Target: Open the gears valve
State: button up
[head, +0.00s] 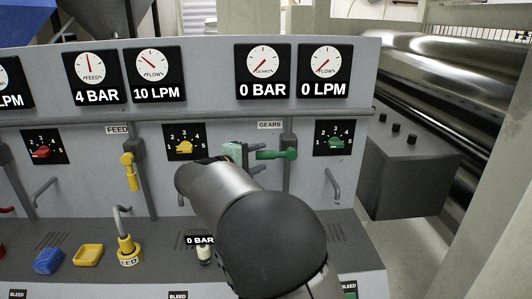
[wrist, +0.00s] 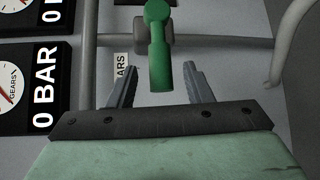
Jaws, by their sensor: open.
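The gears valve has a green handle (head: 277,154) below the GEARS label (head: 269,125) on the panel. The handle lies horizontal, pointing left from its pivot on the vertical pipe. My gripper (head: 246,156) is just left of the handle, partly hidden behind my arm in the head view. In the wrist view, my gripper (wrist: 160,70) is open, with a finger on each side of the handle's free end (wrist: 158,70). Gaps show on both sides; I cannot tell the depth between them. The gears gauge (head: 263,71) and its flow gauge (head: 325,71) read 0.
The yellow feed handle (head: 130,171) hangs down to the left; its gauges read 4 BAR and 10 LPM. A yellow dial (head: 184,141) and a green dial (head: 336,142) flank the gears valve. A bent grey bar (head: 332,185) sticks out at lower right.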

aim_at(261, 157)
jog(key=shift+x, duration=1.85)
jog(key=shift+s, duration=0.1)
grip_shut()
jog(key=shift+f, duration=0.15)
